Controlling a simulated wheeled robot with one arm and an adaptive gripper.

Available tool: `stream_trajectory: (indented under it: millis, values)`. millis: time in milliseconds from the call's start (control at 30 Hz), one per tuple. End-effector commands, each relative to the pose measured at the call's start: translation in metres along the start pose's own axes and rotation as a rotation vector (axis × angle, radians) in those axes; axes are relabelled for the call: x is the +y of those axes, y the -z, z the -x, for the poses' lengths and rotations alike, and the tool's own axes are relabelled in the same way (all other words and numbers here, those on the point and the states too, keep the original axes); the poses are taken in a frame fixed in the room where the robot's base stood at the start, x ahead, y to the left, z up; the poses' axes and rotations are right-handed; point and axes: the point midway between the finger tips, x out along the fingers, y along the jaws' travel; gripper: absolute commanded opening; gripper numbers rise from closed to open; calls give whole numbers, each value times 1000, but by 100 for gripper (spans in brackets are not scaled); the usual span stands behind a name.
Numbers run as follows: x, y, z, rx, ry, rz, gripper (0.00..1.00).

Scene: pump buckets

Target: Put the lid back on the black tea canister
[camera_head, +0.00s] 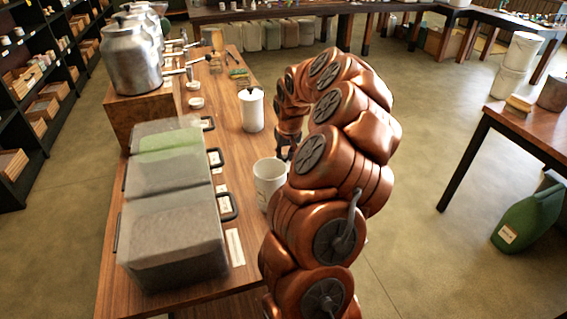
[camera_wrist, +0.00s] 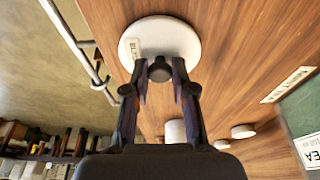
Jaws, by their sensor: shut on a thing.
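My gripper (camera_wrist: 160,72) is shut on the dark knob (camera_wrist: 160,69) of a round white lid (camera_wrist: 180,32) in the wrist view. A label beginning "BLA" (camera_wrist: 133,48) shows at its left edge, partly behind a finger. In the head view my gripper (camera_head: 284,152) is just above and right of a white canister (camera_head: 268,190) near the table's right edge. That canister looks open at the top. The arm covers part of it and hides the lid there. I cannot tell whether the lid touches a canister.
A second white canister (camera_head: 251,112) with a dark knob stands behind, lid on. Large grey bins (camera_head: 172,240) with handles fill the table's left side. Small white dishes (camera_head: 196,102) and metal urns (camera_head: 132,58) stand farther back.

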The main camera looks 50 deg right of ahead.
Motion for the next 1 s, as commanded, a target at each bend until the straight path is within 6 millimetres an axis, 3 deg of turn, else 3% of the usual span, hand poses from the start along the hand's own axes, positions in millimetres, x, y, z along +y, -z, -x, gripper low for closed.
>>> stream_trajectory:
  millis: [1000]
  values:
    - [0,8,30,1,0,0,11]
